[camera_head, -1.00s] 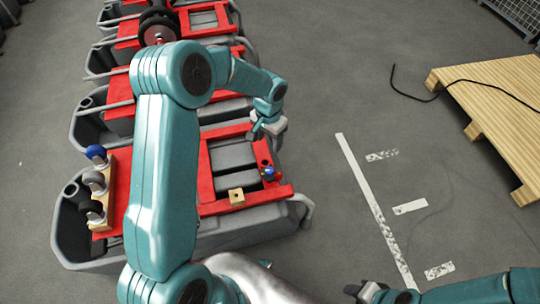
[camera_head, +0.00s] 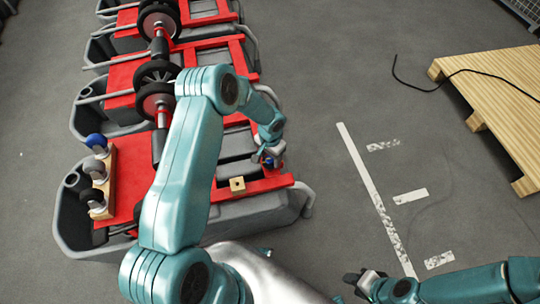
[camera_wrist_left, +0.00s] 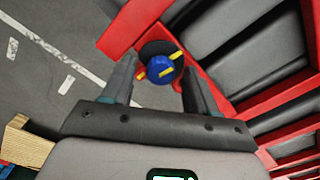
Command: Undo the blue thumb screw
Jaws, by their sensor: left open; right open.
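The blue thumb screw (camera_wrist_left: 160,70) has yellow wings and sits on a dark round base at a corner of the red frame (camera_wrist_left: 130,22). In the left wrist view it lies between the two fingers of my left gripper (camera_wrist_left: 155,85), which are open and apart from it. In the head view my left gripper (camera_head: 270,155) is over the right side of the nearest tank's red frame, and the screw (camera_head: 268,162) is mostly hidden beneath it. My right gripper (camera_head: 362,281) is low in the head view, open and empty, over the floor.
A small wooden block (camera_head: 237,185) with a hole sits on the red frame near the screw. A wooden rack (camera_head: 108,180) with several round-headed items stands at the left. A pallet (camera_head: 500,100) with a black cable lies right. Floor between is clear.

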